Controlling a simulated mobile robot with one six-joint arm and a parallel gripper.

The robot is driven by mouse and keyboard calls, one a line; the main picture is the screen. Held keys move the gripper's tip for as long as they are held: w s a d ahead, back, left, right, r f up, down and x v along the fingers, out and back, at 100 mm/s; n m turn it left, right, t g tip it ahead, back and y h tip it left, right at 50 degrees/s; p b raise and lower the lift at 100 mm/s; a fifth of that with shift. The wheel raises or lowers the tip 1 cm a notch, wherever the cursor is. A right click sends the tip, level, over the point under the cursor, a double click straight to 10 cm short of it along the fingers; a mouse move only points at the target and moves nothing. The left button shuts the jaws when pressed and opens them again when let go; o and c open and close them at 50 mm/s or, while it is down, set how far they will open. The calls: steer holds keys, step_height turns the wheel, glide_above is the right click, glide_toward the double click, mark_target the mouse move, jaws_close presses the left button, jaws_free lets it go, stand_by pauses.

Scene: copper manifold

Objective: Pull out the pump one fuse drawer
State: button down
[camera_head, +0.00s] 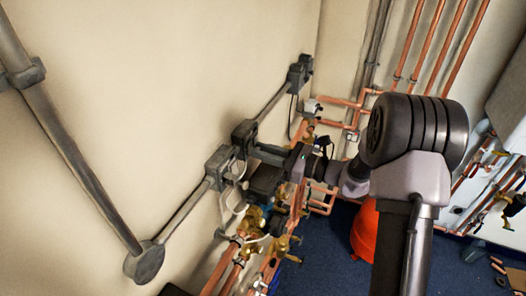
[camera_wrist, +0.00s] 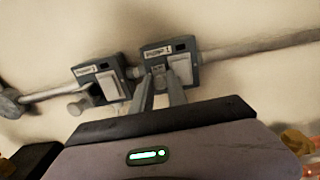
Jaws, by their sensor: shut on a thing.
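Two grey switched boxes with white rocker faces are on the wall. In the wrist view, my gripper (camera_wrist: 159,74) reaches the right-hand box (camera_wrist: 186,50). Its fingers are shut on the small fuse drawer (camera_wrist: 157,68) at the lower left of that box's face. The fingers hide most of the drawer, so I cannot tell how far it stands out. The left-hand box (camera_wrist: 108,82) is untouched. The printed labels are too small to read surely. In the head view, my gripper (camera_head: 259,149) meets the upper of the two nearer boxes (camera_head: 243,131); the other box (camera_head: 219,166) is below left.
Grey conduit (camera_head: 185,212) runs along the wall to a round junction box (camera_head: 145,262). Copper pipes and brass valves (camera_head: 253,222) lie below the boxes. A red vessel (camera_head: 364,232) stands on the blue floor. The wall above the boxes is clear.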

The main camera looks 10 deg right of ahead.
stand_by(0.3)
steer(key=shift+b+v, duration=0.7)
steer(key=shift+v, duration=0.85)
steer(key=c, duration=1.3)
jaws_free()
steer(key=shift+d, duration=0.1)
steer(key=b+v, duration=0.2)
steer(key=v, duration=1.5)
steer(key=shift+s, duration=0.2)
steer(key=shift+d, duration=0.15)
